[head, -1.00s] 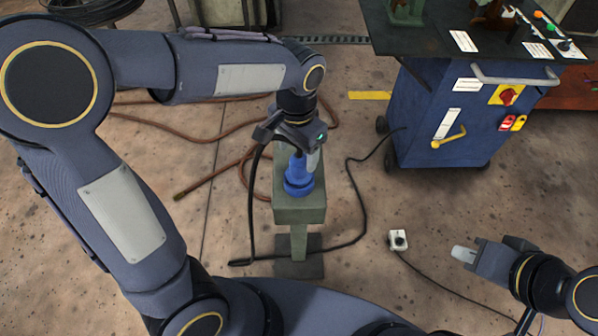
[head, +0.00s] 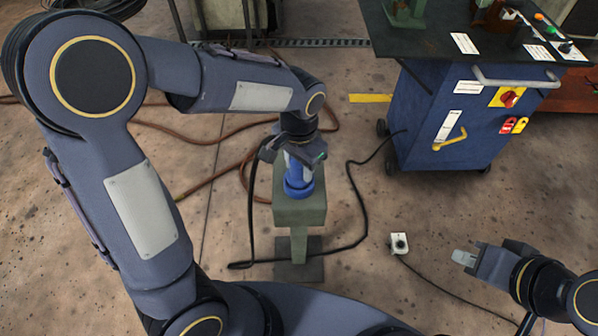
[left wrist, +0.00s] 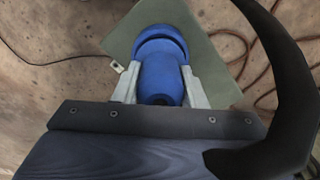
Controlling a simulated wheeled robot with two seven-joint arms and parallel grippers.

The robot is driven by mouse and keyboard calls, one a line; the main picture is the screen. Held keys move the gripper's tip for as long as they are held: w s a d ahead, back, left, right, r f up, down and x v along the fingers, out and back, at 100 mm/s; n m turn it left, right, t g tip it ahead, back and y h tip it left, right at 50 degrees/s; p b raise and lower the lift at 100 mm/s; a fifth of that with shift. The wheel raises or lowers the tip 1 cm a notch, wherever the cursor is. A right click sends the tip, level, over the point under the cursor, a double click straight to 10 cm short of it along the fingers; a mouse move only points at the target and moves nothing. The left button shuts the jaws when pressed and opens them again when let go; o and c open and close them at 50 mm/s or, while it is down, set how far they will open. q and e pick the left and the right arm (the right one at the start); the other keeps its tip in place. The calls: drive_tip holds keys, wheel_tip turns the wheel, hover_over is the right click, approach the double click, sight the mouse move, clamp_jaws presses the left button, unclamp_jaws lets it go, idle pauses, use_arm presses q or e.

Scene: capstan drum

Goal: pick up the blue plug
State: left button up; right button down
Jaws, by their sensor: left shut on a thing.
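The blue plug (head: 299,184) stands upright on the green pedestal (head: 299,212) in the head view. My left gripper (head: 301,168) has come down from above around the plug's upper part. In the left wrist view the plug (left wrist: 160,62) lies between the two grey fingers of my left gripper (left wrist: 160,88), which is shut on it. The wider blue base still appears to be at the pedestal top; I cannot tell whether it touches. My right gripper (head: 465,257) is at the lower right, away from the plug, and its fingertips look close together.
A blue cabinet (head: 440,125) with a dark top stands at the upper right. A small white box (head: 399,243) with a cable lies on the floor. A black cable (head: 357,200) loops around the pedestal, and a brown hose (head: 190,190) lies behind it. Floor right of the pedestal is mostly free.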

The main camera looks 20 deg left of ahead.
use_arm(q)
drive_tip(key=shift+f, duration=0.1)
drive_tip(key=shift+c, duration=0.8)
